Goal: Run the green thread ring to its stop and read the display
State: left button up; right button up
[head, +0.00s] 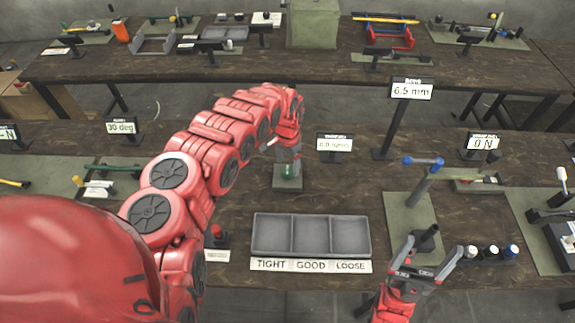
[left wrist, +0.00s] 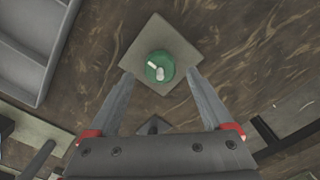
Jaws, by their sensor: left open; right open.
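The green thread ring (head: 289,171) sits on a square grey-green base plate (head: 287,186) at the middle of the near table. In the left wrist view the ring (left wrist: 153,74) shows from above with two whitish pieces on it, on its plate (left wrist: 143,36). My left gripper (head: 287,158) is just above the ring, pointing down. Its open fingers (left wrist: 160,76) lie to either side of the ring, with nothing held between them. A small display (head: 334,143) stands right behind the ring; its small reading looks like 0.0. My right gripper (head: 436,246) is open and empty at the front right.
A grey three-part tray (head: 310,254) marked TIGHT, GOOD, LOOSE lies in front of the ring. Other displays read 6.5 mm (head: 411,90), 0 N (head: 484,142) and 30 deg (head: 121,127). A blue-handled press (head: 424,165) and several small cylinders (head: 490,251) are at the right.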

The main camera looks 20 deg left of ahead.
aim_at(288, 172)
pick_arm(q)
jog(key=shift+f, duration=1.15)
jog(key=shift+c, duration=0.2)
grip_shut()
jog(key=shift+f, duration=0.1)
